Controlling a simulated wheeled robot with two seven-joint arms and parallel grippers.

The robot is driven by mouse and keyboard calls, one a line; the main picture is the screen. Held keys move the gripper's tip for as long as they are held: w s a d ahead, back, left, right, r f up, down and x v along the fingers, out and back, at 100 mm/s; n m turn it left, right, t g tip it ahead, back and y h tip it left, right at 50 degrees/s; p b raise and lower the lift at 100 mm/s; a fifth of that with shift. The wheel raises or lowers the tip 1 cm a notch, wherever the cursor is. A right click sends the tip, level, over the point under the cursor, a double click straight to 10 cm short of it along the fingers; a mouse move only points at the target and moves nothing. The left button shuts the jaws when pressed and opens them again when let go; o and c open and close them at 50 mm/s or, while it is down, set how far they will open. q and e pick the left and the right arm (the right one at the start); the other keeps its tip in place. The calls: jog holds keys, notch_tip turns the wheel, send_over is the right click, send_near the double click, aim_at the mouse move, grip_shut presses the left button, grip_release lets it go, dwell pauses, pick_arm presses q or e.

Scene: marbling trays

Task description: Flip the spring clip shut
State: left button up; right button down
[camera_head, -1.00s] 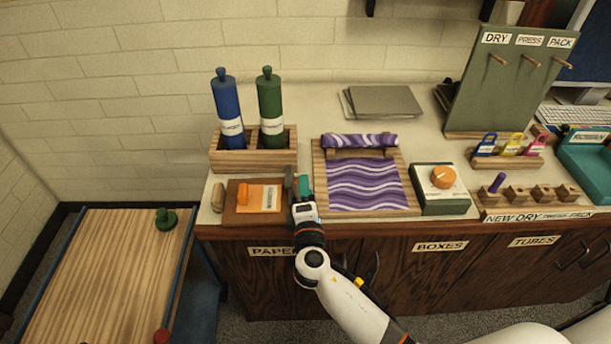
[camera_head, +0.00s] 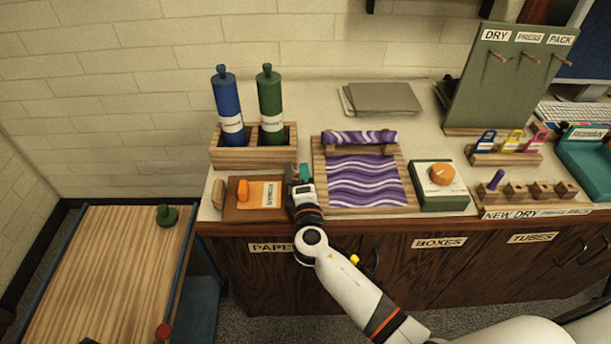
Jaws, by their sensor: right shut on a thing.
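An orange lever-like piece (camera_head: 243,190), which looks like the spring clip, stands on a brown board (camera_head: 230,212) at the left of the counter. An orange and white card (camera_head: 266,194) lies beside it on the board. Whether the clip is open or shut is too small to tell. My right gripper (camera_head: 298,174) is at the board's right edge, to the right of the orange piece and apart from it. It is shut on a small teal piece (camera_head: 305,172), mostly hidden by the gripper. My left gripper is not in view.
A wooden holder (camera_head: 255,159) with blue and green bottles stands behind the board. A tray (camera_head: 318,190) with purple wavy paper lies just right of my gripper, then a green box (camera_head: 443,200) with an orange knob. A low wooden table (camera_head: 110,270) is at left.

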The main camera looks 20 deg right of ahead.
aim_at(288, 175)
jog(key=n, duration=0.1)
jog(key=a+n, duration=0.1)
jog(key=shift+w+r+n+p, duration=0.15)
jog(key=shift+r+n+p, duration=0.15)
jog(key=shift+p, duration=0.1)
jog(key=a+n, duration=0.1)
jog(key=n, duration=0.1)
jog(key=shift+w+a+r+n+p, duration=0.1)
jog(key=shift+w+a+n+p, duration=0.05)
jog(key=shift+n+p, duration=0.25)
jog(key=n, duration=0.1)
jog(key=a+n, duration=0.1)
jog(key=n, duration=0.1)
jog(key=a+n+p, duration=0.1)
jog(key=shift+w+f, duration=0.2)
jog(key=shift+w, duration=0.05)
jog(key=n, duration=0.2)
jog(key=a+n, duration=0.1)
jog(key=shift+w+f, duration=0.1)
jog(key=shift+f, duration=0.15)
jog(key=shift+w+a+f+n+p, duration=0.1)
jog(key=shift+a+f+n+p, duration=0.2)
jog(key=shift+n, duration=0.6)
jog(key=shift+w+a+f+n+p, duration=0.1)
jog(key=shift+a+f+n+p, duration=0.15)
jog(key=shift+n, duration=0.65)
jog(key=shift+f, duration=0.1)
jog(key=shift+s, duration=0.1)
jog(key=c, duration=1.3)
grip_release()
